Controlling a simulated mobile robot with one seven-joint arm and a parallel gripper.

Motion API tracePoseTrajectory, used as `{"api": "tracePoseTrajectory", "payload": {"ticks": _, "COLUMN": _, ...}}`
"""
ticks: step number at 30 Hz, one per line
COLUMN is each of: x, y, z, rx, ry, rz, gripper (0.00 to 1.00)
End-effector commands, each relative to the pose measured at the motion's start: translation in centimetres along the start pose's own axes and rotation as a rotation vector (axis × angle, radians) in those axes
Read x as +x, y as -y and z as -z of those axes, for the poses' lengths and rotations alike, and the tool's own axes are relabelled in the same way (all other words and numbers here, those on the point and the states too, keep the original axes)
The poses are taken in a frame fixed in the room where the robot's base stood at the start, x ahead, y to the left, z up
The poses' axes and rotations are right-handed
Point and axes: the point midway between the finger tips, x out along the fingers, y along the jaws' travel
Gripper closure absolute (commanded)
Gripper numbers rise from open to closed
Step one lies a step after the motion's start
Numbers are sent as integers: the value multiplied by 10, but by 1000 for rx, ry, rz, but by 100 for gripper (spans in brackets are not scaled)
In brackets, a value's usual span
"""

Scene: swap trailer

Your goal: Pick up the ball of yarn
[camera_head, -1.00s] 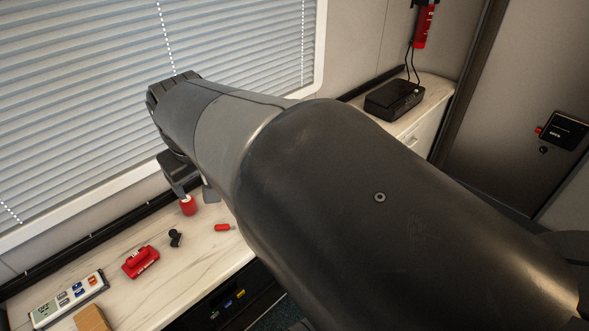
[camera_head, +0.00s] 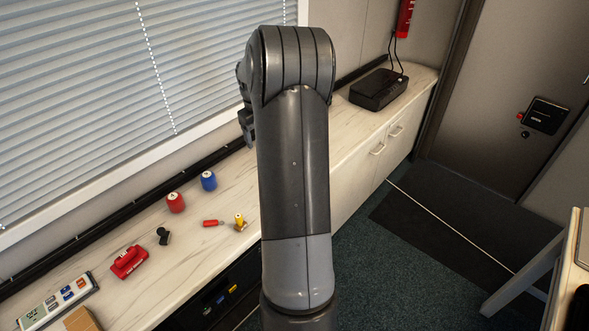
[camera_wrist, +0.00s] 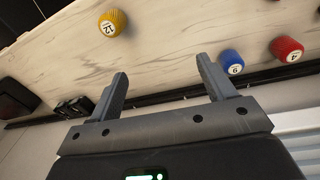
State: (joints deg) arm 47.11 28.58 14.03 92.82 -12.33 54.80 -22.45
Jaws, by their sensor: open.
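A yellow, textured, rounded object (camera_wrist: 112,23) with a numbered white label sits on the counter in the wrist view, beyond and left of my gripper. It looks the most like a ball of yarn, but I cannot tell for sure. My gripper (camera_wrist: 162,68) is open and empty, its two fingers apart and not touching anything. In the head view my arm hides most of the gripper, and I cannot make out this yellow object there. A blue numbered object (camera_head: 208,180) and a red numbered object (camera_head: 176,202) stand side by side left of my arm.
The marble-patterned counter (camera_head: 110,232) runs below the window blinds. A black box (camera_head: 378,89) stands at its far end. A red block (camera_head: 129,261), a black item (camera_head: 163,236), a red cylinder (camera_head: 212,223) and a small yellow item (camera_head: 240,222) lie nearer.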

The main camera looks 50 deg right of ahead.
Motion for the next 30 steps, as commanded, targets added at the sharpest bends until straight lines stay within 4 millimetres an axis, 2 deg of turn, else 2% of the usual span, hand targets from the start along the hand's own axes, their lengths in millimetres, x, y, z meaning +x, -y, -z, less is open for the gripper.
{"api": "tracePoseTrajectory", "payload": {"ticks": 1, "x": 20, "y": -20, "z": -2, "rx": 14, "ry": 13, "rz": 15, "gripper": 24}}
{"api": "tracePoseTrajectory", "payload": {"ticks": 6, "x": 76, "y": -72, "z": -10, "rx": 42, "ry": 38, "rz": 56, "gripper": 24}}
{"api": "tracePoseTrajectory", "payload": {"ticks": 9, "x": 101, "y": -95, "z": -18, "rx": 57, "ry": 45, "rz": 74, "gripper": 24}}
{"api": "tracePoseTrajectory", "payload": {"ticks": 12, "x": 118, "y": -109, "z": -23, "rx": 65, "ry": 49, "rz": 87, "gripper": 24}}
{"api": "tracePoseTrajectory", "payload": {"ticks": 20, "x": 141, "y": -116, "z": -28, "rx": 68, "ry": 54, "rz": 95, "gripper": 24}}
{"api": "tracePoseTrajectory", "payload": {"ticks": 27, "x": 178, "y": -112, "z": -30, "rx": 69, "ry": 54, "rz": 95, "gripper": 24}}
{"api": "tracePoseTrajectory", "payload": {"ticks": 30, "x": 185, "y": -112, "z": -30, "rx": 69, "ry": 53, "rz": 94, "gripper": 24}}
